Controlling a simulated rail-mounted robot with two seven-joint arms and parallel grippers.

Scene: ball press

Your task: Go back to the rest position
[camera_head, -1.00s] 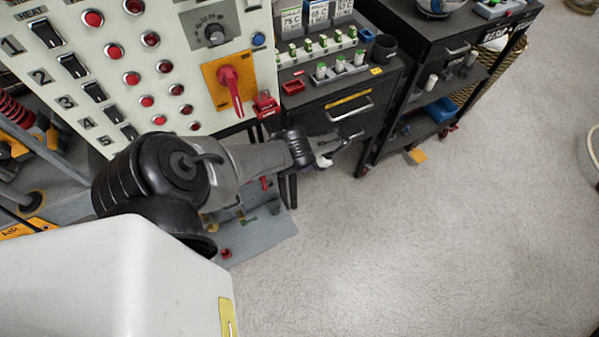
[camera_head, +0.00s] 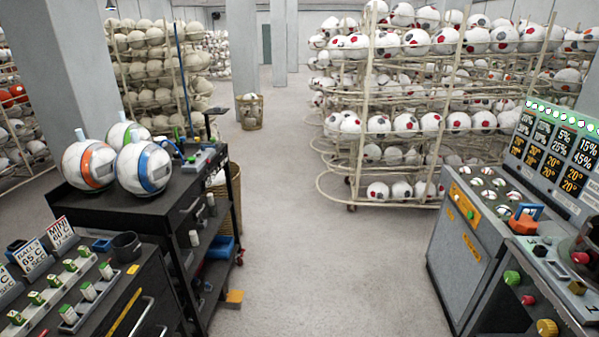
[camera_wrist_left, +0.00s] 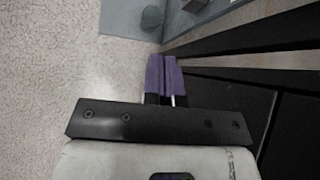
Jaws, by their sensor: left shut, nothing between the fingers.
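My left gripper (camera_wrist_left: 164,78) shows in the left wrist view. Its two purple-padded fingers are together, with nothing between them. It hangs over the pale speckled floor, beside dark furniture legs or panels on the right of that view. Neither of my arms shows in the head view now. My right gripper is not in any view.
A black cart (camera_head: 182,188) with several balls (camera_head: 144,168) on top stands at left. A control console (camera_head: 470,235) stands at right. A ball rack (camera_head: 366,110) stands behind. The floor (camera_head: 315,250) between is clear. A grey plate (camera_wrist_left: 205,20) shows in the wrist view.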

